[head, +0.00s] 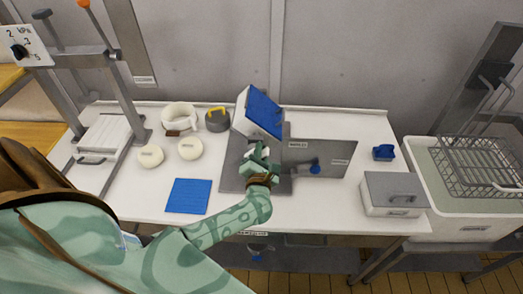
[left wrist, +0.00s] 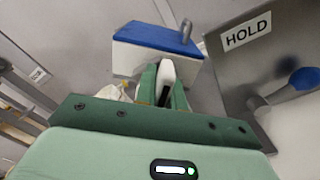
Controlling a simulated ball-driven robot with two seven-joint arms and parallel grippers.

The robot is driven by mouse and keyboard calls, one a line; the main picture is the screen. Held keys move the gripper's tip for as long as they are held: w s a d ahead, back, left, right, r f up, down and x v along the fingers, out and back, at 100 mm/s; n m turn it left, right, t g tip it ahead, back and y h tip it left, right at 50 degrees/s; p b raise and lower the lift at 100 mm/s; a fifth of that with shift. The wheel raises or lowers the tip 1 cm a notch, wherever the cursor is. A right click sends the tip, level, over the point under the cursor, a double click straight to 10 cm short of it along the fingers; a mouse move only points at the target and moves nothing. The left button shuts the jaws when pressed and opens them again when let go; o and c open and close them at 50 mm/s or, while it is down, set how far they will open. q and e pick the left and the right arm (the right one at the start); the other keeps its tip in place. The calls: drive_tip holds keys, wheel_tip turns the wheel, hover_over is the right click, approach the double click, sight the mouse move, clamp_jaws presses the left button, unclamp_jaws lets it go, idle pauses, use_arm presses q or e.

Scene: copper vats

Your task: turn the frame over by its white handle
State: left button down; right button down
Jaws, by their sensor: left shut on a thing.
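My left gripper (head: 259,160) is over the grey plate (head: 232,178) in the middle of the table. In the left wrist view its green fingers (left wrist: 165,85) are shut on the white handle (left wrist: 167,70). Just beyond it is a white block with a blue face (head: 260,110), tilted in the head view; it also shows in the left wrist view (left wrist: 155,38). I take this block to be part of the frame; its join to the handle is hidden by the gripper. My right gripper is not in view.
A grey panel with a label (head: 330,158) and a blue knob (head: 315,168) stands right of the gripper. A blue mat (head: 188,196), two pale rounds (head: 190,149) and a white ring (head: 179,117) lie left. A lidded box (head: 394,192) stands right.

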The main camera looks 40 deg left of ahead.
use_arm(q)
drive_tip(key=shift+w+d+f+m+p, duration=0.1)
drive_tip(key=shift+d+f+m+p, duration=0.1)
drive_tip(key=shift+m, duration=0.65)
drive_tip(key=shift+w+d+f+m+p, duration=0.1)
drive_tip(key=shift+f+m+p, duration=0.1)
drive_tip(key=shift+m, duration=0.65)
drive_tip(key=shift+d+f+m+p, duration=0.1)
drive_tip(key=shift+f+m+p, duration=0.1)
drive_tip(key=shift+m, duration=0.65)
drive_tip(key=shift+d+f+m+p, duration=0.1)
drive_tip(key=shift+f+m, duration=0.1)
drive_tip(key=shift+m, duration=0.65)
drive_tip(key=shift+f+m, duration=0.25)
drive_tip(key=shift+m, duration=0.7)
drive_tip(key=shift+f+m, duration=0.25)
drive_tip(key=shift+m, duration=0.7)
drive_tip(key=shift+s+a+f+m+p, duration=0.25)
drive_tip(key=shift+a+f+m+p, duration=0.25)
drive_tip(key=shift+m, duration=2.2)
drive_tip(key=shift+s+a+f+m+p, duration=0.15)
drive_tip(key=shift+s+a+f+m, duration=0.3)
drive_tip(key=shift+m, duration=2.25)
drive_tip(key=shift+s+a+f+m+p, duration=0.1)
drive_tip(key=shift+a+f+m+p, duration=0.4)
drive_tip(key=shift+m, duration=2.2)
drive_tip(key=shift+s+d+f+m, duration=0.1)
drive_tip(key=shift+d+f+m, duration=0.1)
drive_tip(key=shift+m, duration=0.3)
